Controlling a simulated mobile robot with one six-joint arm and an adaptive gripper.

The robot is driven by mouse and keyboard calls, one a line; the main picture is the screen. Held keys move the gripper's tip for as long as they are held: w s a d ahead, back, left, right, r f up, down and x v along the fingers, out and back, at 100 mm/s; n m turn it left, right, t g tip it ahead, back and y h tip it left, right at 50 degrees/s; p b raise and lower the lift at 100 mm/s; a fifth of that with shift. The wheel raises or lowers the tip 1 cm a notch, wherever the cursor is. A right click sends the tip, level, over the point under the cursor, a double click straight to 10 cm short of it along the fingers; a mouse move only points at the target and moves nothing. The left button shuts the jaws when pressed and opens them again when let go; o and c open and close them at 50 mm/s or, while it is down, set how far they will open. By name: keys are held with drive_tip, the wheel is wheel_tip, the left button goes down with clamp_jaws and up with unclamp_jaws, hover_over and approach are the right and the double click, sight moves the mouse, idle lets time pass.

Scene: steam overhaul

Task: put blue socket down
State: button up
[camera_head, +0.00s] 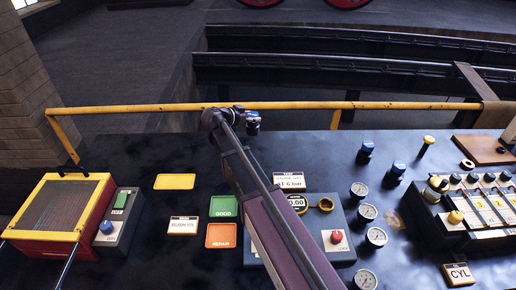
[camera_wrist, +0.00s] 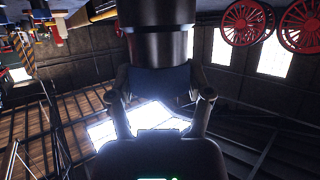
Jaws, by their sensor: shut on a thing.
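My gripper (camera_wrist: 158,92) is shut on the blue socket (camera_wrist: 158,40), a dark cylinder with a dark blue part between the fingers in the wrist view. In the head view my gripper (camera_head: 240,115) is at the far edge of the dark bench, near the yellow rail, and the held blue socket (camera_head: 253,119) shows small at its right. It appears to be raised above the bench top. My arm hides part of the bench middle.
A yellow pad (camera_head: 175,182), a green GOOD pad (camera_head: 223,206) and an orange REPAIR pad (camera_head: 221,236) lie empty left of my arm. A red-yellow box (camera_head: 62,207) stands far left. Blue-topped pieces (camera_head: 367,149) and gauges (camera_head: 366,213) stand right. The yellow rail (camera_head: 290,105) runs behind.

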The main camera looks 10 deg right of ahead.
sight(252, 131)
drive_tip(key=shift+d+r, duration=0.1)
drive_tip(key=shift+d, duration=0.2)
drive_tip(key=shift+w+d, duration=0.1)
drive_tip(key=s+d+f+b, duration=0.2)
drive_tip(key=s+d, duration=0.2)
drive_tip(key=s, duration=0.3)
drive_tip(key=s+d+f+b, duration=0.2)
drive_tip(key=s+d, duration=0.1)
drive_tip(key=s, duration=0.4)
drive_tip(key=shift+s+d+f+m+h+b, duration=0.2)
drive_tip(key=shift+d+f+m+h+b, duration=0.1)
drive_tip(key=shift+d+f+b, duration=0.1)
drive_tip(key=w+a, duration=0.2)
drive_tip(key=w, duration=0.2)
drive_tip(key=w+a+f+b, duration=0.1)
drive_tip(key=w+a, duration=0.2)
drive_tip(key=w, duration=0.1)
drive_tip(key=w+a, duration=0.2)
drive_tip(key=w, duration=0.2)
drive_tip(key=shift+w+a+f, duration=0.15)
drive_tip(key=shift+w+a, duration=0.1)
drive_tip(key=shift+a, duration=0.15)
drive_tip(key=shift+w, duration=0.1)
